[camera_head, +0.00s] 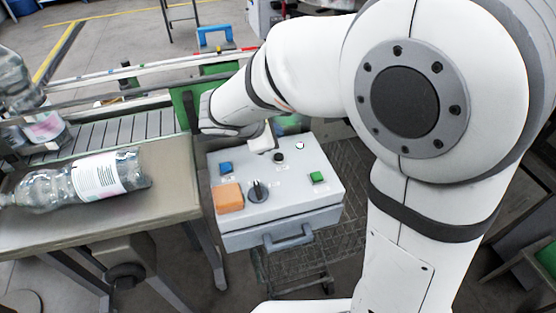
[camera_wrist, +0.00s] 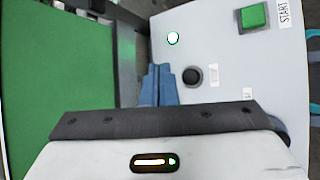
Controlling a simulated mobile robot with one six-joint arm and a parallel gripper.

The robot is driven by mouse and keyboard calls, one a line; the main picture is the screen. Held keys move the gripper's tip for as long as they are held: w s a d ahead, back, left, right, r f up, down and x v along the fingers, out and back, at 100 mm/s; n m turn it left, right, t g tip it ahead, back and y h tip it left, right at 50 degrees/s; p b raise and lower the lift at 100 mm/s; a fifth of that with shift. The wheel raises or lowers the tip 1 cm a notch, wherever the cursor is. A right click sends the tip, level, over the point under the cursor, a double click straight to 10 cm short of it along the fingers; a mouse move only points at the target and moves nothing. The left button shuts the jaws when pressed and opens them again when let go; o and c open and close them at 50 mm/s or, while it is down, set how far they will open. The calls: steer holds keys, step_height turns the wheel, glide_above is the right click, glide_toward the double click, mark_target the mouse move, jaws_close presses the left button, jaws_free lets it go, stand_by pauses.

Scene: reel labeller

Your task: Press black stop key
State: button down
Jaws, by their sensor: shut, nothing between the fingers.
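The black stop key (camera_head: 278,157) is a small round dark button on top of the grey control box (camera_head: 290,211), near its far edge. In the wrist view the black key (camera_wrist: 192,76) shows whole, beside a small label. My gripper (camera_wrist: 158,69) is shut and empty, its blue fingers together. In the wrist view the fingertips lie just left of the black key, apart from it in the picture; their height above the box is hard to tell. In the head view my arm reaches over the box's far left corner, and the fingertips are not clear.
The box also bears a green START button (camera_head: 317,178), a white lamp (camera_head: 299,146), a blue button (camera_head: 226,168), a black knob (camera_head: 257,191) and an orange block (camera_head: 228,198). A green panel (camera_wrist: 60,80) stands close left of my fingers. A bottle (camera_head: 85,180) lies on the table at left.

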mark_target(276, 158)
step_height(276, 158, down, 5)
steer(key=b, duration=0.3)
stand_by(1.9)
steer(key=shift+f+b, duration=0.4)
steer(key=shift+b, duration=0.2)
steer(key=shift+f+b, duration=0.45)
steer(key=shift+f, duration=0.05)
steer(key=shift+r, duration=0.15)
stand_by(0.5)
steer(key=shift+r+p, duration=0.65)
steer(key=shift+r, duration=0.1)
